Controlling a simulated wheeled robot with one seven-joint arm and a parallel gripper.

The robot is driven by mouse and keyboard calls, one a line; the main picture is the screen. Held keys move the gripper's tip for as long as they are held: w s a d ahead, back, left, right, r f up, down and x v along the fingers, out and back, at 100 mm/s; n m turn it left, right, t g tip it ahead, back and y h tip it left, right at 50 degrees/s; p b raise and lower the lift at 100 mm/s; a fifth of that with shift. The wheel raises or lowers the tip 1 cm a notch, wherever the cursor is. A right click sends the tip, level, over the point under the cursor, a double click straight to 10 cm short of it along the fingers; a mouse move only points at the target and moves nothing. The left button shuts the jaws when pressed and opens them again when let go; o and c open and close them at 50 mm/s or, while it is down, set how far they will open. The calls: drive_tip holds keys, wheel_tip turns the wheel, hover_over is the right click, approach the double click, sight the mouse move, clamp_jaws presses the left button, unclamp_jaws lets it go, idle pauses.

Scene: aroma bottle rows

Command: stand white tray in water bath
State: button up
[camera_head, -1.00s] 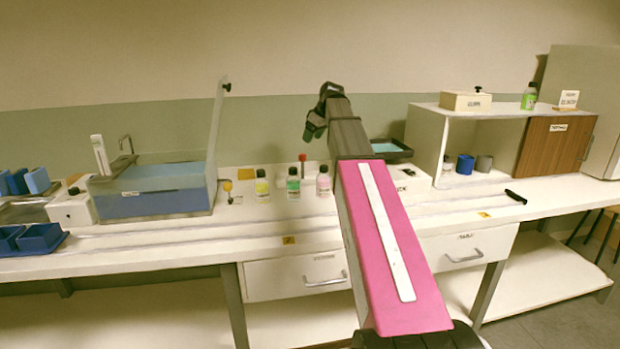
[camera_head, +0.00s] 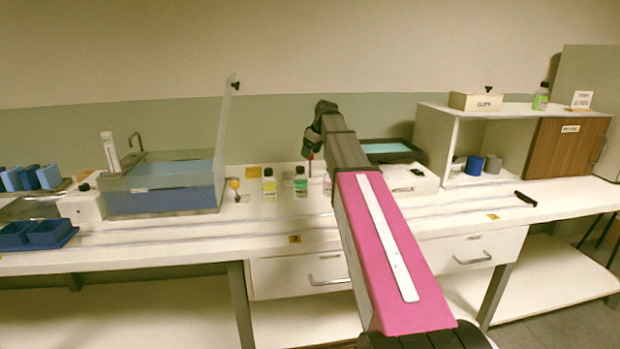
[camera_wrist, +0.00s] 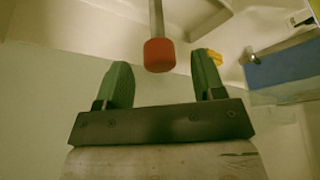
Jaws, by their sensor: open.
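The water bath (camera_head: 165,200) stands on the left of the bench, a clear-walled tank with blue water and its clear lid (camera_head: 226,125) raised on the right side. It also shows at the upper right of the wrist view (camera_wrist: 285,68). I cannot make out a white tray in either view. My gripper (camera_head: 312,148) hangs above the bench, right of the bath, partly hidden by my arm. In the wrist view, its two green fingers (camera_wrist: 162,66) are apart, with nothing gripped. A red-ended rod (camera_wrist: 159,55) shows between and beyond them; its distance is unclear.
Small bottles (camera_head: 269,184) stand right of the bath. A black tray (camera_head: 415,155) with pale blue content lies behind my arm. Blue trays (camera_head: 50,233) are at the far left, a shelf unit (camera_head: 435,140) at the right. The front bench strip is mostly clear.

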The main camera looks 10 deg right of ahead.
drive_tip(key=shift+x, duration=0.95)
clamp_jaws()
drive_tip(key=shift+r, duration=0.15)
